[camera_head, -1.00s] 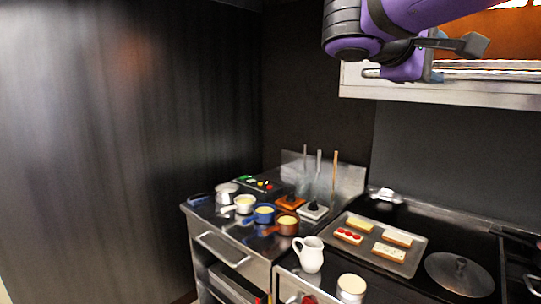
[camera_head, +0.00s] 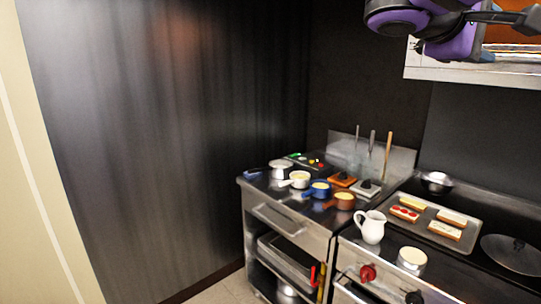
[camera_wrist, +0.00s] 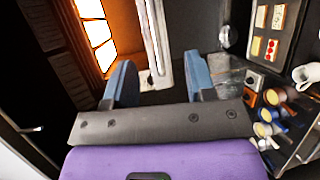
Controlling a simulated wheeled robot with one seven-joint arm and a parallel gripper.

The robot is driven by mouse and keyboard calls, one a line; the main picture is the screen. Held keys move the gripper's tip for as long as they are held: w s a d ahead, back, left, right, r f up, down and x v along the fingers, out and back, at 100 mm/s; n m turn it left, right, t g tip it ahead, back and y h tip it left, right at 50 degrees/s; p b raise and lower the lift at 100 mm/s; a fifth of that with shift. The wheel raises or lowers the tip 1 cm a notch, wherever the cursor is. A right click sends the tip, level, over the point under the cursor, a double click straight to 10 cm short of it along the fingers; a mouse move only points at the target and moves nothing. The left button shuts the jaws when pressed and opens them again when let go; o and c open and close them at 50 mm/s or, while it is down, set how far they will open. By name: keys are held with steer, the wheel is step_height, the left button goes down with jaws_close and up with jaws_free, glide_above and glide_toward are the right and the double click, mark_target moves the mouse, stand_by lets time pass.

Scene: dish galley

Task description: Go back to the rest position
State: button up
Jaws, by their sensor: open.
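My gripper (camera_wrist: 163,85) is open and empty, its two blue-grey fingers spread apart in the wrist view. In the head view my purple and black arm hangs at the top right, in front of the lit orange shelf unit, and the fingertips are not clear there. Nothing touches the fingers. The stove and side counter with the cookware lie well below the arm. The wrist view shows the scene tilted, with the tray and pots along its right side.
A metal tray (camera_head: 470,246) with several topped toasts lies on the stove beside a white jug (camera_head: 372,227) and a white pot (camera_head: 411,260). Several small pans, including a blue one (camera_head: 319,189), stand on the side counter. A dark wall (camera_head: 160,130) fills the left.

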steer(key=s+f+m+y, duration=0.1)
steer(key=s+f+y, duration=0.3)
steer(key=f, duration=0.3)
steer(key=s+a+f+m+y, duration=0.1)
steer(key=s+f+m+y, duration=0.1)
steer(key=s+f+y, duration=0.3)
steer(key=s+f+m+y, duration=0.1)
steer(key=s+f+y, duration=0.3)
steer(key=f, duration=0.6)
steer(key=shift+s+a+f+m+y, duration=0.15)
steer(key=shift+s+a+m+y, duration=0.15)
steer(key=shift+y, duration=0.8)
